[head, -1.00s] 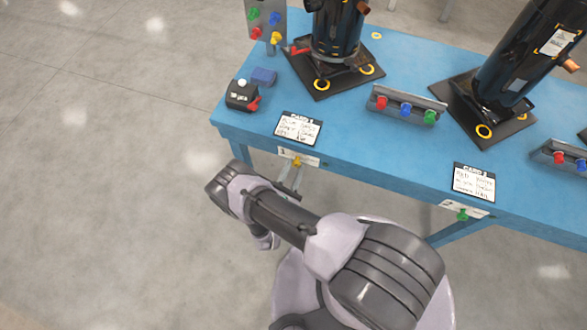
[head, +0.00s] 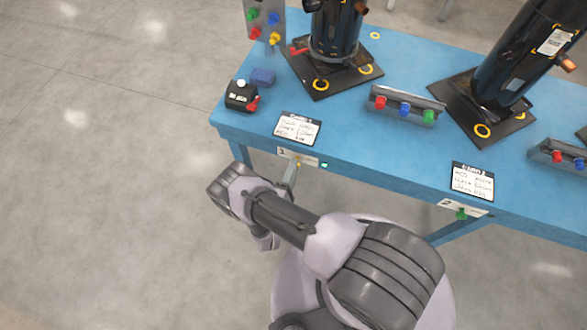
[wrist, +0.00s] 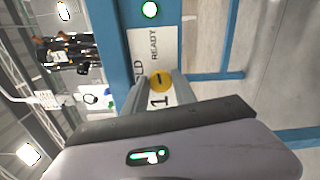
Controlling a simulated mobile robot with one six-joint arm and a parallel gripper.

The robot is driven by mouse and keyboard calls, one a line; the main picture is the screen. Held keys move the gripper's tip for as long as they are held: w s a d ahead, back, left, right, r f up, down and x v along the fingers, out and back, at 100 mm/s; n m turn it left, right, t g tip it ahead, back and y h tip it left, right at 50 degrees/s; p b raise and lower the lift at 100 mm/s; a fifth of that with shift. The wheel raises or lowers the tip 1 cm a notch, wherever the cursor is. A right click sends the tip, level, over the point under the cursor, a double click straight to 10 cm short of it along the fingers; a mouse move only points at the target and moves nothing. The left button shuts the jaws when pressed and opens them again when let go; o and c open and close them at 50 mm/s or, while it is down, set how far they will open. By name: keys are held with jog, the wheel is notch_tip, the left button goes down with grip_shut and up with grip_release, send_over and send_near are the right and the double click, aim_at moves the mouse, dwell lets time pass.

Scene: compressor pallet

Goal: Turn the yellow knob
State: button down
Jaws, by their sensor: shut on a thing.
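The yellow knob (wrist: 160,79) is on the white label plate marked 1, HOLD and READY (wrist: 153,48) in the wrist view. A short dark mark shows on its face. My gripper (wrist: 158,90) is shut on the knob, with one grey finger on each side of it. In the head view my gripper (head: 292,172) reaches the plate on the front edge of the blue table (head: 360,165) and largely hides the knob. A small lamp beside the plate glows green in the wrist view (wrist: 149,9).
A second plate with a green knob (head: 462,213) is further right on the table front. A card (head: 298,128), a dark box with a white button (head: 241,95), a rail of coloured knobs (head: 405,107) and black compressors (head: 335,35) stand on top. Floor on the left is clear.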

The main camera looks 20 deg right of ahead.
jog(key=shift+m, duration=0.8)
jog(key=shift+f, duration=0.1)
jog(key=c, duration=1)
grip_release()
jog(key=shift+c, duration=0.2)
jog(key=p+v, duration=0.2)
jog(key=v, duration=1.5)
jog(key=shift+s+p, duration=0.15)
jog(key=shift+p, duration=0.15)
jog(key=shift+a, duration=0.1)
